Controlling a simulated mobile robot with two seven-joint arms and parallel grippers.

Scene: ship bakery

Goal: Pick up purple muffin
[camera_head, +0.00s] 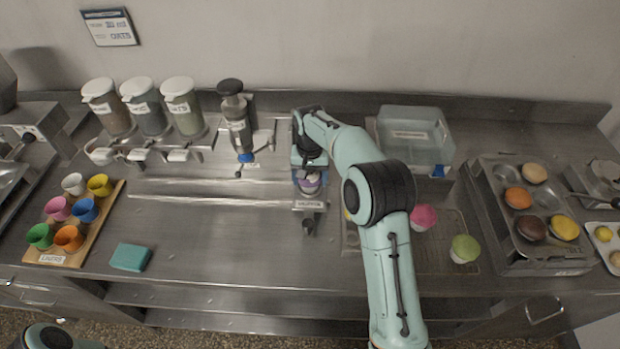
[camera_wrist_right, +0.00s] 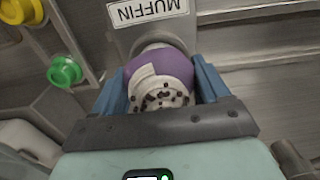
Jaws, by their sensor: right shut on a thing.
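The purple muffin (camera_wrist_right: 160,78) is in the right wrist view, between the two blue fingers of my right gripper (camera_wrist_right: 163,92). It has a pale face with dark specks toward the camera. In the head view the muffin (camera_head: 310,183) shows small at a station labelled MUFFIN, below my right gripper (camera_head: 308,172). The gripper is shut on it. The MUFFIN label (camera_wrist_right: 147,10) is just beyond it in the wrist view. I cannot tell whether the muffin still touches the station. At the head view's bottom left, part of my left arm shows, but its fingers do not.
A wire rack with a pink muffin (camera_head: 424,217) and a green muffin (camera_head: 465,248) lies right of my right arm. A muffin tin (camera_head: 533,250) stands farther right, and a clear bin (camera_head: 413,140) behind. Coloured cups (camera_head: 69,237) stand left. The counter left of the station is mostly clear.

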